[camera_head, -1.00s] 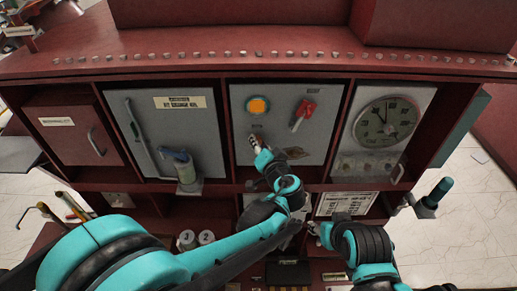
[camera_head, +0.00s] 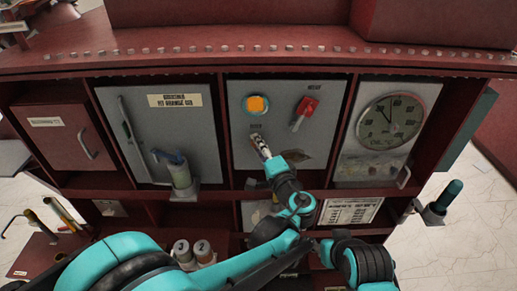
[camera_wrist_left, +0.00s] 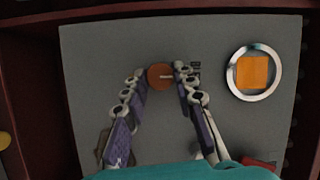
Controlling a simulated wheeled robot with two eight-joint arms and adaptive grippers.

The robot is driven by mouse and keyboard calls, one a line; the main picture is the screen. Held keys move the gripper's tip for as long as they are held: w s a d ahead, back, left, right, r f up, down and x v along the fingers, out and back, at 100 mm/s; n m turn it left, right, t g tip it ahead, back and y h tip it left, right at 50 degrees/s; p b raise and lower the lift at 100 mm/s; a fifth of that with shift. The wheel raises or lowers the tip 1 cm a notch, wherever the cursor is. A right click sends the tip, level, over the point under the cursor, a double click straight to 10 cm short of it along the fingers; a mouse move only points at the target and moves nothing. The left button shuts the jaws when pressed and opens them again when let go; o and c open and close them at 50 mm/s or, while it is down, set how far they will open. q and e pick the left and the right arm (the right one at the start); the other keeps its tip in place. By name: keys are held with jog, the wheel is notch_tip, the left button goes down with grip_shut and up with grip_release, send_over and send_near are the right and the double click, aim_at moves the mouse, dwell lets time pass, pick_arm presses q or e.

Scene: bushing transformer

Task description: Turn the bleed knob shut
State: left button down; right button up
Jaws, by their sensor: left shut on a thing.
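The bleed knob (camera_wrist_left: 160,77) is a small round orange-brown knob with a pale line running roughly sideways, on a grey panel (camera_wrist_left: 100,50). In the left wrist view my left gripper (camera_wrist_left: 159,74) has one finger on each side of it, shut on it. In the head view my left gripper (camera_head: 261,146) reaches the panel below a square orange button (camera_head: 257,104); there its fingers hide the knob. The button, in a pale ring, also shows in the wrist view (camera_wrist_left: 252,72). Part of my right arm shows at lower right; its gripper cannot be made out.
A red lever (camera_head: 305,108) sits right of the button. A round gauge (camera_head: 388,121) is in the right bay. A panel with a handle (camera_head: 128,128) and a blue-topped cylinder (camera_head: 180,173) stand left. Dark red cabinet walls frame the grey panel.

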dwell(0.5)
pick_arm(q)
jog(key=c, duration=1.2)
grip_release()
